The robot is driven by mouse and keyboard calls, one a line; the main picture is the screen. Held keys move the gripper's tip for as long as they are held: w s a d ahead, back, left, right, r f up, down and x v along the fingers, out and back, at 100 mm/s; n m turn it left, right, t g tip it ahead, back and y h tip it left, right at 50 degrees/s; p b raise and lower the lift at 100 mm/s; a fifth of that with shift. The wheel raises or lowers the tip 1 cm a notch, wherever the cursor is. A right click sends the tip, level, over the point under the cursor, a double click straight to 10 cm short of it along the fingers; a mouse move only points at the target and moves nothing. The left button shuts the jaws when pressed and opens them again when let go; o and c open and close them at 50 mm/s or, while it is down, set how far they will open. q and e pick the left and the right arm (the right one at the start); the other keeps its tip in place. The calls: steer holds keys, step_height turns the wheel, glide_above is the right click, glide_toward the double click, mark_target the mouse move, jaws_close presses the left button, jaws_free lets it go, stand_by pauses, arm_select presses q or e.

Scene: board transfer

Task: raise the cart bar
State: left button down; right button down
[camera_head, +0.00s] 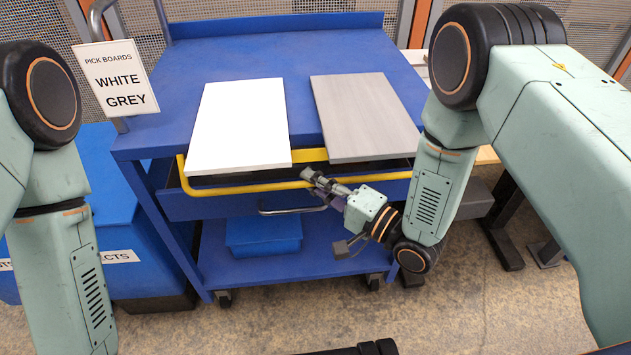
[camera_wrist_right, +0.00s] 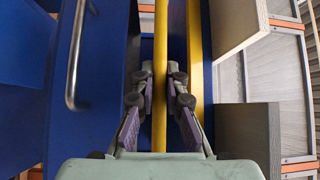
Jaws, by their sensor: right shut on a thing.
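The yellow cart bar (camera_head: 262,187) runs along the front of the blue cart (camera_head: 250,55), just below the tabletop's front edge. My right gripper (camera_head: 312,177) is at the bar, right of its middle. In the right wrist view the bar (camera_wrist_right: 160,100) passes between the purple-padded fingers of my right gripper (camera_wrist_right: 161,95), which are shut on it. My left arm shows at the left edge of the head view, but its gripper is out of view.
A white board (camera_head: 240,125) and a grey board (camera_head: 372,115) lie on the cart top. A sign (camera_head: 117,80) reads "PICK BOARDS WHITE GREY". A drawer handle (camera_head: 292,209) is below the bar. A blue box (camera_head: 263,236) sits on the lower shelf. Blue bins (camera_head: 105,215) stand left.

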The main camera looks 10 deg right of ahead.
steer(key=shift+s+r+m+g+h+p, duration=0.8)
steer(key=shift+m+g+p, duration=0.3)
steer(key=shift+p, duration=2.4)
steer(key=shift+s+r+m+g+h+p, duration=0.6)
steer(key=shift+s+r+m+g+p, duration=0.4)
steer(key=shift+p, duration=2.45)
steer(key=shift+w+f, duration=0.15)
steer(key=shift+w, duration=0.05)
steer(key=c, duration=1.7)
jaws_free()
steer(key=shift+o, duration=0.2)
